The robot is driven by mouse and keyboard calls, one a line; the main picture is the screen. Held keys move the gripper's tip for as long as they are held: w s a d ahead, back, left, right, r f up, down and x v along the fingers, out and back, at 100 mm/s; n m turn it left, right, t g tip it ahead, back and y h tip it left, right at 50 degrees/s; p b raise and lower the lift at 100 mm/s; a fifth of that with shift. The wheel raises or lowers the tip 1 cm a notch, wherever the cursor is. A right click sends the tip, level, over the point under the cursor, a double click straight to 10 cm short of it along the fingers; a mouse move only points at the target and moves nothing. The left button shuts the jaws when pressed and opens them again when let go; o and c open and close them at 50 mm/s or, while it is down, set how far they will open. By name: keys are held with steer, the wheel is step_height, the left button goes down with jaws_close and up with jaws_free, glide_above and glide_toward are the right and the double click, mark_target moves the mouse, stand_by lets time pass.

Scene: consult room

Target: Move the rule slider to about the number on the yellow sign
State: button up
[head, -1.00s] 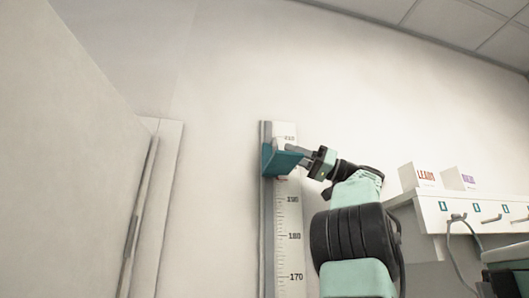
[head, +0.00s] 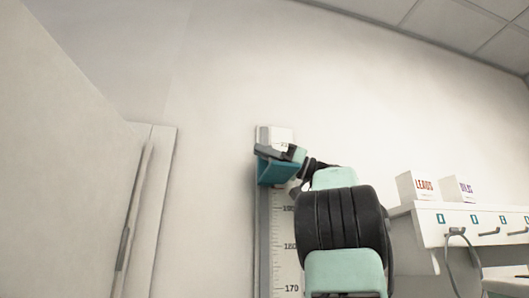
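The teal rule slider (head: 277,173) sits on the upper part of the wall-mounted height rule (head: 284,262). It is above the 190 mark; the 180 and 170 marks show lower down. The number near the top of the rule is partly hidden. My gripper (head: 272,152) is at the slider's top, overlapping it in the picture. Whether its fingers are closed on the slider or only beside it, I cannot tell. My arm covers part of the area to the right of the rule. No yellow sign shows in this view.
A white shelf (head: 470,214) with hooks and a hanging cable is on the wall at right. Two white cards stand on it, one reading LEADS (head: 424,186). A pale door or panel (head: 60,170) fills the left. The wall above the rule is bare.

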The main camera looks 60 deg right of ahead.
steer(key=shift+r+p, duration=0.3)
steer(key=shift+r, duration=2)
jaws_close()
steer(key=o, duration=0.7)
jaws_free()
steer(key=shift+c, duration=0.2)
steer(key=b+v, duration=0.3)
steer(key=v, duration=0.9)
steer(key=shift+b, duration=0.35)
steer(key=shift+f, duration=0.1)
